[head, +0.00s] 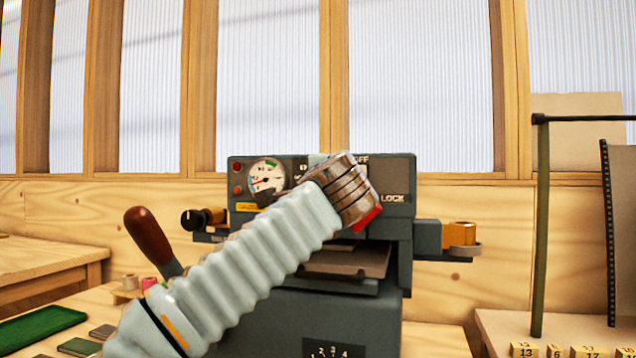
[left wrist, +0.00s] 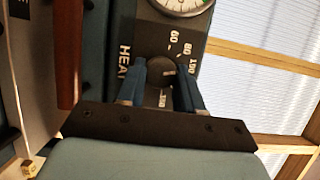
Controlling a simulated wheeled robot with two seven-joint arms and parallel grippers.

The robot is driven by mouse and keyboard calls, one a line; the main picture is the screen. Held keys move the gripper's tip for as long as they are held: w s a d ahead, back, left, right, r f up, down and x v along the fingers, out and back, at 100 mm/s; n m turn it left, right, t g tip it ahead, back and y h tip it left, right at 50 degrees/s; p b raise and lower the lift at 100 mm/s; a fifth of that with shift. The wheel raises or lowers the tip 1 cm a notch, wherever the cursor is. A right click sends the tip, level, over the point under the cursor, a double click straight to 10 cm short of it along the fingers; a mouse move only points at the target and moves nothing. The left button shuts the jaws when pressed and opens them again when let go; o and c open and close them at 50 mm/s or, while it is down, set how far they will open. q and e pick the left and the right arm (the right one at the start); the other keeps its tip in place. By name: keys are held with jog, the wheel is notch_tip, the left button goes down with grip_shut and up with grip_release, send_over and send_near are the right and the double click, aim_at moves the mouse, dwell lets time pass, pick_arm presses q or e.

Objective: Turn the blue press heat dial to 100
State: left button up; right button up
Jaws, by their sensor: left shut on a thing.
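The blue press (head: 405,232) stands in the middle of the head view, with a dark control panel on its upper front. My left arm reaches across that panel and hides the heat dial in the head view. In the left wrist view the dark round heat dial (left wrist: 158,74) sits beside the word HEAT, with 60, 80 and 100 printed around it. My left gripper (left wrist: 161,69) has its two blue fingers on either side of the dial and is shut on it. The dial's pointer is too dark to read. My right gripper is in neither view.
A round gauge (head: 266,175) is on the panel left of my arm. A brown-handled lever (head: 149,236) stands left of the press. A dark metal frame (head: 540,220) stands at the right. A green tray (head: 42,326) lies at lower left.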

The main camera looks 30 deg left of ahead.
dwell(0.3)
pick_arm(q)
jog(key=o, duration=1)
jog(key=shift+o, duration=0.2)
jog(key=shift+s, duration=0.1)
jog(key=b+v, duration=0.2)
jog(key=v, duration=1.1)
jog(key=shift+s+d, duration=0.2)
jog(key=shift+s, duration=0.1)
